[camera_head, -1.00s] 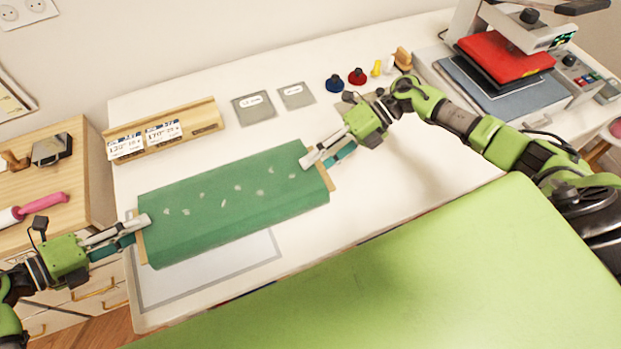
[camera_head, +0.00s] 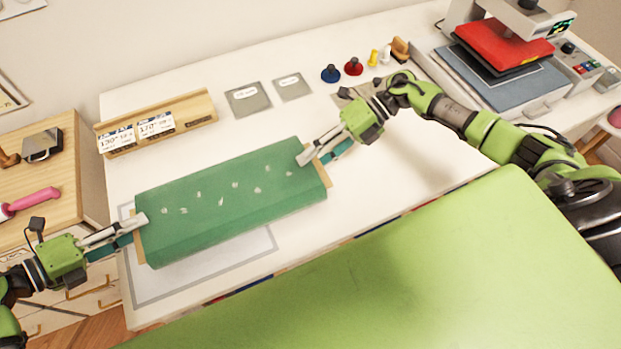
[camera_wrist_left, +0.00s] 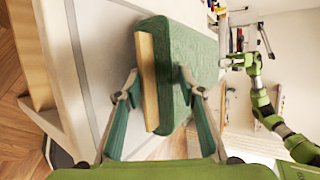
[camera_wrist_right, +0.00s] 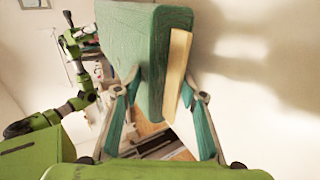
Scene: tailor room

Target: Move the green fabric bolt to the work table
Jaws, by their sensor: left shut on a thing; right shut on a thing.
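The green fabric bolt (camera_head: 232,200), with pale marks on top and a wooden board at each end, is held level over the white work table (camera_head: 420,170). My left gripper (camera_head: 140,228) is shut on its left end; the left wrist view shows the bolt (camera_wrist_left: 190,70) and its end board between the fingers (camera_wrist_left: 155,100). My right gripper (camera_head: 318,158) is shut on its right end; the right wrist view shows the bolt (camera_wrist_right: 145,55) between the fingers (camera_wrist_right: 160,105). Whether the bolt's underside touches the table cannot be told.
A wooden rack with price cards (camera_head: 160,122), grey plates (camera_head: 248,99), blue and red knobs (camera_head: 331,73) and a press with a red pad (camera_head: 503,47) stand along the back. A grey-bordered sheet (camera_head: 180,288) lies below the bolt. A light green surface (camera_head: 430,270) fills the front.

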